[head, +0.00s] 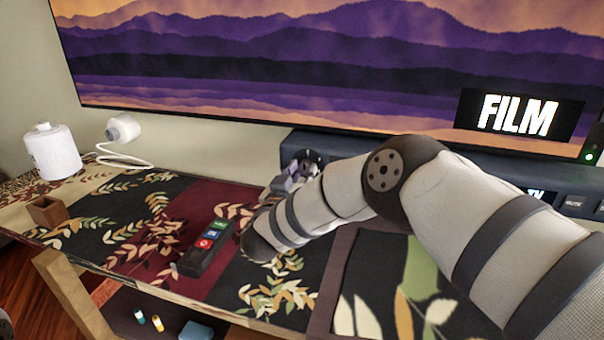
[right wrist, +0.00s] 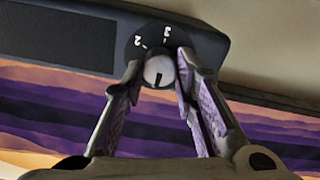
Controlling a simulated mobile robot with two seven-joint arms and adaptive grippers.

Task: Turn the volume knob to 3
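The volume knob (right wrist: 158,72) is a small round pale knob with a short black mark on its face. It sits on a dark dial (right wrist: 150,40) with white numbers; 2 and 3 are readable in the right wrist view. The mark lies on the side of the knob away from the numbers. My right gripper (right wrist: 160,75) has one finger on each side of the knob. The knob nearly fills the gap, but contact is unclear. In the head view the dial (head: 313,156) shows at the left end of the black soundbar (head: 290,146), beside my right gripper (head: 287,181).
A large screen (head: 300,60) stands behind the soundbar. A remote (head: 207,247) with coloured buttons lies on the leaf-patterned shelf top. A white canister (head: 52,152), a small wooden box (head: 46,211) and a white device with a cable (head: 123,128) are at the left.

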